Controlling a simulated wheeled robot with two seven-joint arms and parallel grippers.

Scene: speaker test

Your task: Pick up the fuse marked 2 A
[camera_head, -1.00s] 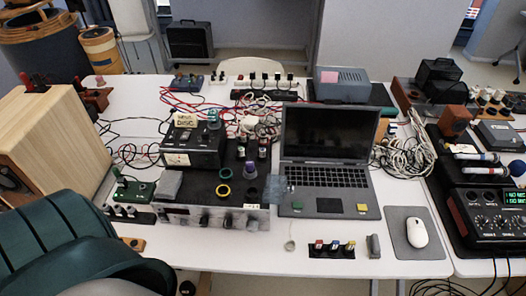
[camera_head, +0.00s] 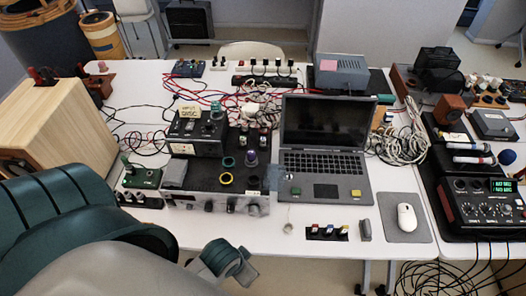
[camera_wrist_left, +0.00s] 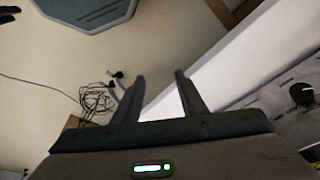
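A small black holder (camera_head: 327,232) with several colour-topped pieces, likely the fuses, lies at the table's front edge below the laptop. Their markings are too small to read, so I cannot tell which is marked 2 A. My left arm comes in from the left, and its teal and grey far end shows below the front edge, left of the holder. In the left wrist view my left gripper (camera_wrist_left: 159,84) has its two fingers apart with nothing between them. No fuse shows in that view. My right gripper is not in view.
The laptop (camera_head: 325,135) stands behind the holder. The amplifier (camera_head: 217,200) with knobs is to the left. A mouse (camera_head: 406,217) on a grey pad is to the right. A small grey piece (camera_head: 365,230) lies beside the holder. Cables lie on the floor (camera_wrist_left: 95,98).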

